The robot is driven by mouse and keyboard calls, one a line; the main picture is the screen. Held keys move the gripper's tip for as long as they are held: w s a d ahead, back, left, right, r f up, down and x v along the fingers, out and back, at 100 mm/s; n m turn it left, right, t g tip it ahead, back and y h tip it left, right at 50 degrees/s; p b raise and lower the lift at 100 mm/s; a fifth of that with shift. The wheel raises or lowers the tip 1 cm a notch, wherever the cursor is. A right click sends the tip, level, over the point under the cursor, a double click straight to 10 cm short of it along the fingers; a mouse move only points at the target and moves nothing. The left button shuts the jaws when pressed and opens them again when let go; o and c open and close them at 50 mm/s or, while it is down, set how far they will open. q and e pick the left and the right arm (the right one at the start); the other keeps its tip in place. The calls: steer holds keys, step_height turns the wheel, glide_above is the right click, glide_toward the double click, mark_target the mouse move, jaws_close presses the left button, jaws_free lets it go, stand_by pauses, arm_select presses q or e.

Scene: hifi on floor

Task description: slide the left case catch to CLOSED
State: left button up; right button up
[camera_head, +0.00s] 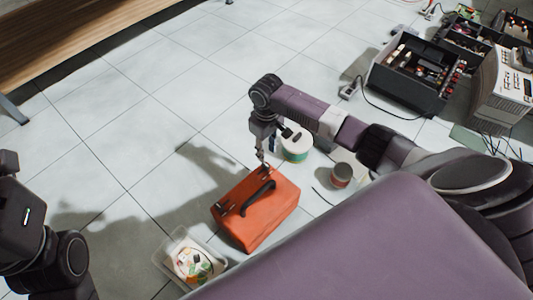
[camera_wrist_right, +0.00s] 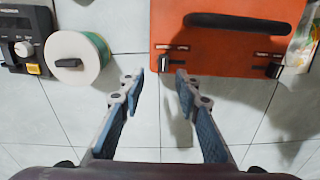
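The orange case (camera_head: 283,205) lies on the tiled floor with a black handle (camera_head: 258,197) on top; it also fills the upper right of the wrist view (camera_wrist_right: 215,55). Two small dark catches sit along one edge. In the wrist view, the left catch (camera_wrist_right: 165,62) lies just beyond my right gripper (camera_wrist_right: 159,76), and the other catch (camera_wrist_right: 273,70) is farther right. My right gripper is open and empty, its fingers pointing at the left catch, with no clear contact. The catch's exact setting is too small to read. My left arm shows at the left edge, its fingertips out of view.
A white and green spool (camera_head: 296,146) stands near my right wrist, with a dark round tin (camera_head: 341,174) beside it. A clear tub (camera_head: 166,262) with small items stands near the case. Electronics boxes (camera_head: 405,95) and cables occupy the upper right. Floor left of the case is clear.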

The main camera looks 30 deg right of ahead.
steer(key=shift+r, duration=2.8)
